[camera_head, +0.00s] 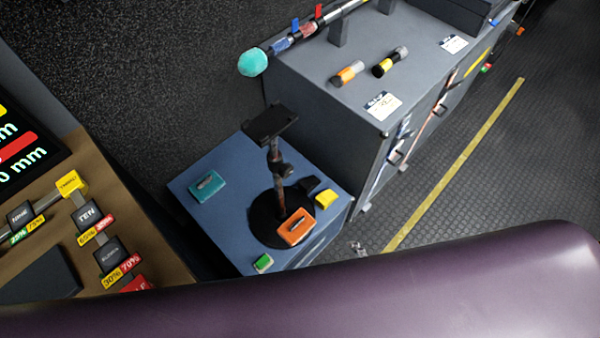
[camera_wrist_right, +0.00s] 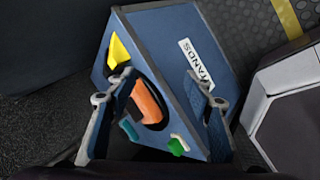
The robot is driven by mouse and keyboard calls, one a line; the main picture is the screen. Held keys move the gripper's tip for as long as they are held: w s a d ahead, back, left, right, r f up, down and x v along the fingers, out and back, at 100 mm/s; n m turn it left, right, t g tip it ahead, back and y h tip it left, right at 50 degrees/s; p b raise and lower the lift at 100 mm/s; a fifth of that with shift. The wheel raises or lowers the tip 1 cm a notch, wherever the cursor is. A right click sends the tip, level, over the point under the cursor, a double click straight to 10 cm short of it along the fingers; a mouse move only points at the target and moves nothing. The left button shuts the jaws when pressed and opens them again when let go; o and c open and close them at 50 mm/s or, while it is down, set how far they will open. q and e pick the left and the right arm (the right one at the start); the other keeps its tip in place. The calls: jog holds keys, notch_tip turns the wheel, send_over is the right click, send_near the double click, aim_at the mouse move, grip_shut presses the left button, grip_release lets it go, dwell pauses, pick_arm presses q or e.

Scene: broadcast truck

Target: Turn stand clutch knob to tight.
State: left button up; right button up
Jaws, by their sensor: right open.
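A small stand with a dark round base (camera_head: 262,222), an upright pole (camera_head: 279,195) and a flat black top plate (camera_head: 270,123) is on a blue case (camera_head: 225,221). A dark knob (camera_head: 286,170) sticks out from the pole below the plate; I cannot tell its setting. My right gripper (camera_wrist_right: 160,106) is open above the case, with an orange block (camera_wrist_right: 147,103) showing between its fingers. In the head view only a small tip of what looks like the right gripper (camera_head: 358,248) shows beyond my purple arm. My left gripper is not in view.
Orange (camera_head: 297,228), yellow (camera_head: 325,198), teal (camera_head: 207,185) and green (camera_head: 263,263) blocks lie around the pole. A grey cabinet (camera_head: 322,85) with a microphone boom (camera_head: 310,28) stands behind right. A console (camera_head: 90,255) is at left. Floor (camera_head: 470,150) at right is clear.

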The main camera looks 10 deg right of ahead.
jog(key=w+a+r+n+t+y+b, duration=0.2)
jog(key=w+a+r+n+t, duration=0.15)
jog(key=w+r+n, duration=0.5)
jog(key=n+t+y+b, duration=0.3)
jog(key=n+y, duration=0.4)
jog(key=n, duration=1.1)
send_near(289, 173)
jog(key=shift+n, duration=0.25)
jog(key=p+x, duration=0.2)
jog(key=x, duration=0.5)
jog(key=shift+w+a+r, duration=0.15)
jog(key=shift+w+r, duration=0.05)
jog(key=shift+w+a+f, duration=0.1)
jog(key=shift+w+a, duration=0.2)
jog(key=shift+w, duration=0.1)
jog(key=c, duration=1.1)
jog(key=shift+c, duration=0.2)
